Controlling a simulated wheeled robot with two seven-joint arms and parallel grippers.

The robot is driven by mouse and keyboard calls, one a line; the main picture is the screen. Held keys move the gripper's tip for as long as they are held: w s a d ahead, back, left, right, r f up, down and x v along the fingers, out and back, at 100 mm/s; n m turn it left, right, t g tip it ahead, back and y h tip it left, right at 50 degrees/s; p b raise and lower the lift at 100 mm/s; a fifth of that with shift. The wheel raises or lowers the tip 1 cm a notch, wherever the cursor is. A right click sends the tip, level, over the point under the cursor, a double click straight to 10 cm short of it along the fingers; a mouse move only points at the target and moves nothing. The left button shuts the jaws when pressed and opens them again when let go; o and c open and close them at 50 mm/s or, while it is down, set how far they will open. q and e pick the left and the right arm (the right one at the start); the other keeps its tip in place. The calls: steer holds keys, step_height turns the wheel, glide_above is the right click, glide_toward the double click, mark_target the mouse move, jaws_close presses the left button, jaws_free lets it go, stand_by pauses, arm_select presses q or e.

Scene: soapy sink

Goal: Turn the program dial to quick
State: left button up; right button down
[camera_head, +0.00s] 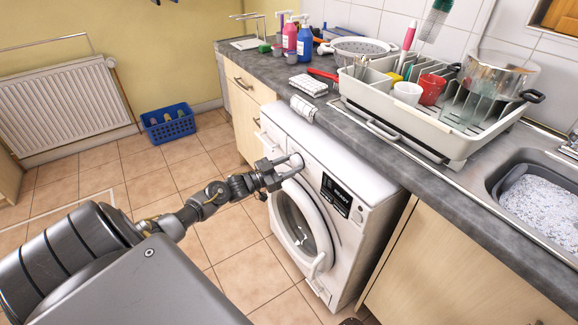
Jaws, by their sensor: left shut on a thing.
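A white washing machine (357,216) stands under the grey counter, its round door shut. The program dial (296,160) is a pale round knob on the upper front panel, partly hidden by my gripper. My left gripper (286,168) is at the dial, its fingers shut on it. The dial's markings and pointer are too small to read. A dark label panel (337,195) with white text sits to the right of the dial. My right gripper does not show.
A dish rack (440,140) with cups and a pot stands on the counter above. A sink with suds (545,205) is at the right. A blue basket (168,125) sits on the tiled floor by the radiator (65,108).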

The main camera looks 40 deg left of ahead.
arm_select(q)
steer(key=o, duration=0.7)
steer(key=shift+o, duration=1.5)
steer(key=v, duration=1)
steer(key=shift+s, duration=0.4)
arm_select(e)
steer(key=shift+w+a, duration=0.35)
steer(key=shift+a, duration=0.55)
arm_select(q)
steer(key=shift+a, duration=0.15)
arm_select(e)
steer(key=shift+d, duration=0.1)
